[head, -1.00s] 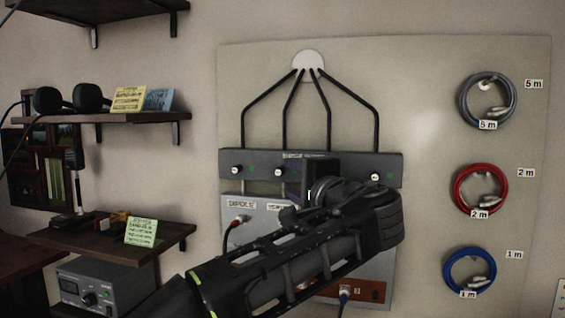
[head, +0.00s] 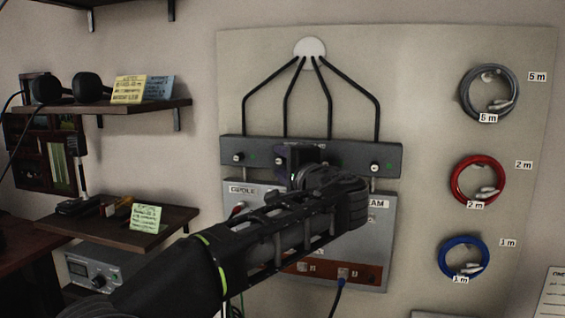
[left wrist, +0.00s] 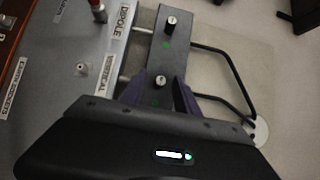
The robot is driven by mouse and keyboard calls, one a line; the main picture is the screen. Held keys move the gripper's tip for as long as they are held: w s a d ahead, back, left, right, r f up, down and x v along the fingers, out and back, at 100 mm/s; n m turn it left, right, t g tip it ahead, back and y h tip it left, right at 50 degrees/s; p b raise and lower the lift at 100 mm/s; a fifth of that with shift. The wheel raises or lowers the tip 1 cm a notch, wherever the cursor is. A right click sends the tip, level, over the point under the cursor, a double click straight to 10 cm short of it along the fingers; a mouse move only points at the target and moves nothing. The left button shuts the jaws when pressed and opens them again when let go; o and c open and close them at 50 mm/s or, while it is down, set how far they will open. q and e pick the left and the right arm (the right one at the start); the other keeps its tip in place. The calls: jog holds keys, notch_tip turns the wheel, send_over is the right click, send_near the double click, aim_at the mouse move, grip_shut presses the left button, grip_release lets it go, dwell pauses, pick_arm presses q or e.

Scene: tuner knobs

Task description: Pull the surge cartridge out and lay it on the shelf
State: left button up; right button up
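The dark surge bar (head: 225,150) runs across the wall board, with silver knobs and green lights. My left gripper (head: 295,160) is in front of it and hides its middle. In the left wrist view the purple fingers (left wrist: 157,92) stand apart, one on each side of the silver knob (left wrist: 160,80) beside the VERTICAL label. Contact with the cartridge cannot be made out. Another knob (left wrist: 170,22) is beside the DIPOLE label. The lower wooden shelf (head: 165,226) at left holds a green note and small items. My right gripper is not in view.
An upper shelf (head: 150,106) holds headphones and notes. Grey, red (head: 477,180) and blue cable coils hang at right. Black cables (head: 378,120) rise from the bar to a white disc. A grey panel with plugged cables is below the bar, partly behind my arm.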

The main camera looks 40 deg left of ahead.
pick_arm(q)
grip_shut()
jog(key=shift+s+f, duration=0.15)
dwell(0.5)
jog(key=shift+s+d+b, duration=0.1)
jog(key=shift+s+b, duration=0.05)
jog(key=shift+b, duration=0.2)
jog(key=shift+s+d, duration=0.15)
jog(key=shift+s, duration=0.35)
jog(key=shift+s+d+b, duration=0.2)
jog(key=shift+s+b, duration=0.25)
jog(key=shift+s, duration=0.2)
jog(key=shift+s+d+b, duration=0.25)
jog(key=shift+s+b, duration=0.2)
jog(key=shift+s, duration=0.15)
jog(key=shift+s+d+b, duration=0.2)
jog(key=shift+s+b, duration=0.25)
jog(key=shift+s, duration=0.2)
